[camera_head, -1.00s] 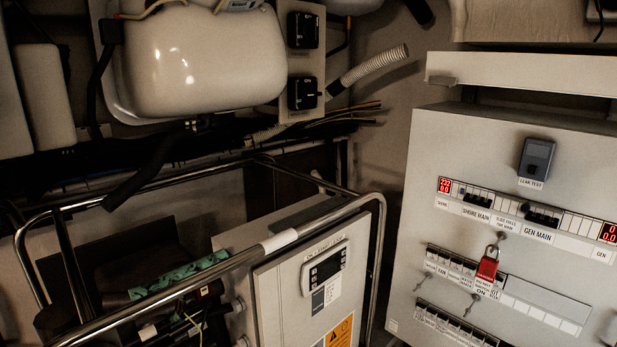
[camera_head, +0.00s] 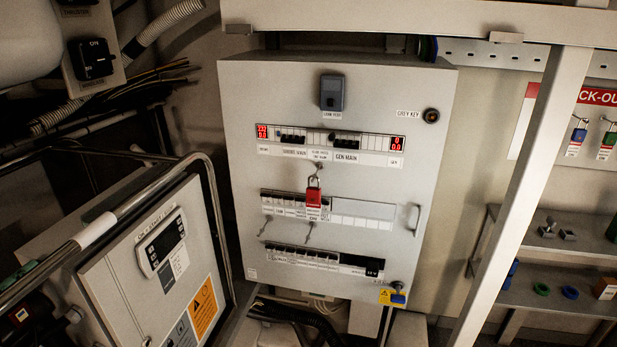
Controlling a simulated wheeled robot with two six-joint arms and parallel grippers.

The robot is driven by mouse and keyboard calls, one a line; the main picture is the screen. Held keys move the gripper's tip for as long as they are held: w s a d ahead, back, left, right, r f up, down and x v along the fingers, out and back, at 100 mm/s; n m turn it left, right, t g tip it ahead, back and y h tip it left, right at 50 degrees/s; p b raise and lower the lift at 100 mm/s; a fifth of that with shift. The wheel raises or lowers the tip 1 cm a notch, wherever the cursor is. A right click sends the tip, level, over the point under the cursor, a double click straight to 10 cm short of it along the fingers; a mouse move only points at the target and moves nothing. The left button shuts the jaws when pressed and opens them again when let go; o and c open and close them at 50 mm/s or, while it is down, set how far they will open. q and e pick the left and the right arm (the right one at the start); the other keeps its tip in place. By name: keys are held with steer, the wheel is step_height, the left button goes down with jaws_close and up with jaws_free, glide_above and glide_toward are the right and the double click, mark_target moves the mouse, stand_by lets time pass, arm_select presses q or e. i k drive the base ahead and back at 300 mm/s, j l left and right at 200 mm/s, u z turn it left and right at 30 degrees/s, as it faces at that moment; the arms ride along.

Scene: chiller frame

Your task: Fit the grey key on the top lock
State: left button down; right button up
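The panel cabinet (camera_head: 235,230) stands in the middle of the head view with its door shut. The top lock (camera_head: 431,116) is a round dark cylinder with a brass-coloured centre at the door's upper right. A label reading GREY KEY (camera_head: 409,113) is just left of it. No key shows clearly in this lock. Small grey pieces (camera_head: 547,228) lie on the shelf at the right; I cannot tell whether one is the grey key. A lower lock (camera_head: 397,298) at the door's bottom right has a blue piece and a yellow tag. Neither gripper is in view.
A red padlock (camera_head: 313,196) hangs on the breaker rows. A slanted frame post (camera_head: 527,190) stands between cabinet and shelf (camera_head: 550,295). A lock-out board (camera_head: 530,125) with hanging padlocks is at the right. A metal rail (camera_head: 130,205) and control box (camera_head: 115,300) fill the lower left.

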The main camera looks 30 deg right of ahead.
mark_target(431, 117)
steer(key=z, duration=2.45)
steer(key=i+l, duration=0.3)
steer(key=i+l+z, duration=0.1)
steer(key=i+l, duration=0.15)
steer(key=i, duration=0.25)
steer(key=i+l, duration=0.25)
steer(key=i, duration=0.15)
steer(key=z, duration=0.05)
